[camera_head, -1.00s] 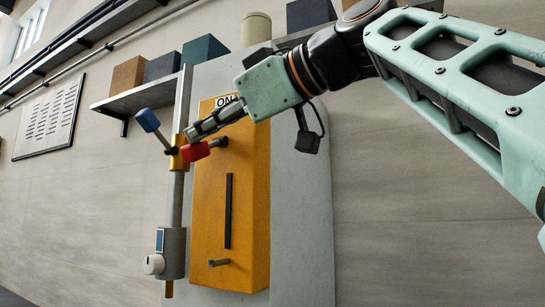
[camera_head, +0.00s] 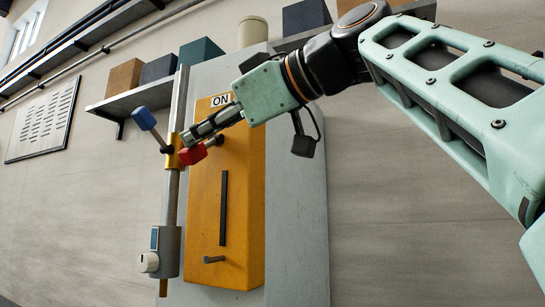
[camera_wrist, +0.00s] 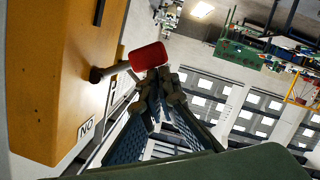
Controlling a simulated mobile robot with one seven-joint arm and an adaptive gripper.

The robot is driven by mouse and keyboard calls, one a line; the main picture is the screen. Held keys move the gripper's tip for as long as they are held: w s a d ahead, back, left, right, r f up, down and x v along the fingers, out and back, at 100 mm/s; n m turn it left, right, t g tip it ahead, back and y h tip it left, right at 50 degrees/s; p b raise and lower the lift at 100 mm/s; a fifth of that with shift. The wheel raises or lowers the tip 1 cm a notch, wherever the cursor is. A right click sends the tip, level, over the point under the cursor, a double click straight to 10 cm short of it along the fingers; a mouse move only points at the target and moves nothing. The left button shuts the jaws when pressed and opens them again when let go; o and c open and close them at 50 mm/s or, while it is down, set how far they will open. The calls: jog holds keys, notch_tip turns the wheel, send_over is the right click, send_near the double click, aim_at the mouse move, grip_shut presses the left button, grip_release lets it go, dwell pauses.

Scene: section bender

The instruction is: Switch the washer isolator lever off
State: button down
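A yellow isolator box (camera_head: 240,190) stands on a grey panel, with an ON label (camera_head: 220,100) at its top. The red lever handle (camera_head: 190,155) juts left from a dark pivot (camera_head: 215,141) on the box's upper part. In the wrist view the red handle (camera_wrist: 148,56) lies just beyond my fingertips. My gripper (camera_head: 186,138) is at the handle's upper side, seen shut with fingers together in the wrist view (camera_wrist: 162,80). The tips appear to touch the handle or sit very close; nothing is between them.
A blue-handled lever (camera_head: 145,118) and its brass fitting (camera_head: 172,153) sit on a vertical pipe (camera_head: 174,195) left of the box. A grey dial unit (camera_head: 165,252) and a lower peg (camera_head: 213,259) are below. A shelf (camera_head: 135,98) with boxes is above left. The right wall is clear.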

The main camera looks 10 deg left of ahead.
jog(key=v, duration=1.2)
